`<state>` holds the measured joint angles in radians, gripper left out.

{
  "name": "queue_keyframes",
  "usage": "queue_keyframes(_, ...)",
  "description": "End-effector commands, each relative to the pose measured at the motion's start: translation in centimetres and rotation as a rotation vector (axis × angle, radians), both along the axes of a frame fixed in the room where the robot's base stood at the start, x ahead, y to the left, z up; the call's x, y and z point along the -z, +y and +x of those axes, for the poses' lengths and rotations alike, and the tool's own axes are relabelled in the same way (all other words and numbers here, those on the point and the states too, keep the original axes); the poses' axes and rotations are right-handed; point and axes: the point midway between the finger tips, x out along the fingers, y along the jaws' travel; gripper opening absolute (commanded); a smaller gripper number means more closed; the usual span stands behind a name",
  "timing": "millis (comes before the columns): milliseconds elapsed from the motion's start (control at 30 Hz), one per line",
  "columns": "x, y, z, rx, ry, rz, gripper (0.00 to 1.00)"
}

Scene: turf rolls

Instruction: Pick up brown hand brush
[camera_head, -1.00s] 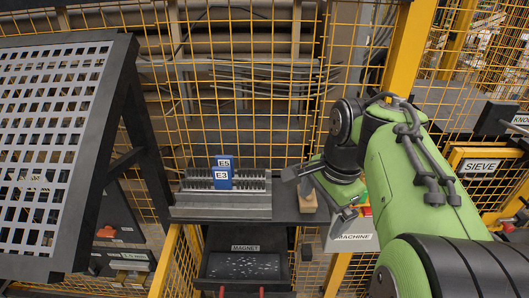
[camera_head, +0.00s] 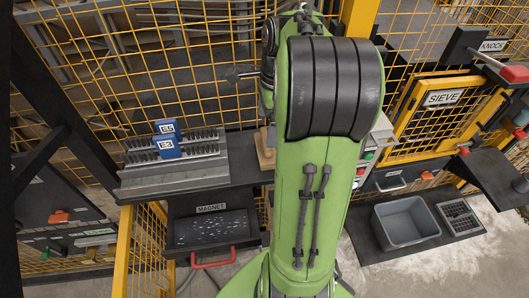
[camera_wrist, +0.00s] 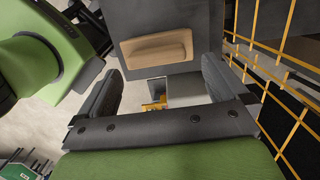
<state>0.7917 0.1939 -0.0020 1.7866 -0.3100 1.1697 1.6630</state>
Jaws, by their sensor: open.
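The brown hand brush (camera_wrist: 156,48) shows in the wrist view as a tan, elongated block on a dark shelf surface. In the head view, a tan block (camera_head: 265,150) that looks like the same brush is partly hidden by my arm, at the right end of the dark shelf. My gripper (camera_wrist: 160,72) is open in the wrist view. Its two dark fingers stand apart at left and right, with the brush ahead and between them. Nothing is held, and the brush looks clear of the fingers. In the head view my gripper is hidden behind my arm.
A grey rack (camera_head: 172,172) with blue tags (camera_head: 167,147) stands left of the brush. A MAGNET tray (camera_head: 213,229) lies below the shelf. A yellow wire fence (camera_wrist: 275,75) stands close at right. A grey bin (camera_head: 405,222) and SIEVE frame (camera_head: 445,99) are at the right.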

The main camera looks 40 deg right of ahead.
Motion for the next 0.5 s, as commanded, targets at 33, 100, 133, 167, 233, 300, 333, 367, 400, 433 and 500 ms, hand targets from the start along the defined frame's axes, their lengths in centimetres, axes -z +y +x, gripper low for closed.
queue_keyframes(33, 0.4, 0.1, 0.0, 0.0, 0.0, -0.001, 1.0)
queue_keyframes(100, 1.3, 0.2, 0.0, -0.001, 0.001, 0.0, 1.0)
queue_keyframes(133, 1.8, 0.3, 0.1, -0.001, 0.0, 0.0, 1.0)
queue_keyframes(167, 2.4, 0.4, 0.1, -0.001, 0.002, 0.0, 1.0)
queue_keyframes(233, 3.8, 0.7, 0.1, -0.002, 0.002, 0.0, 1.0)
queue_keyframes(300, 4.8, 0.7, 0.3, 0.0, 0.001, 0.0, 1.0)
queue_keyframes(333, 5.2, 0.8, 0.3, 0.0, 0.001, 0.0, 1.0)
queue_keyframes(367, 5.3, 0.8, 0.3, 0.0, 0.001, -0.001, 1.0)
queue_keyframes(400, 5.5, 0.8, 0.3, 0.0, -0.001, -0.002, 1.0)
queue_keyframes(433, 5.5, 0.8, 0.3, -0.001, -0.002, -0.003, 1.0)
queue_keyframes(500, 5.4, 0.7, 0.3, -0.001, -0.003, -0.003, 1.0)
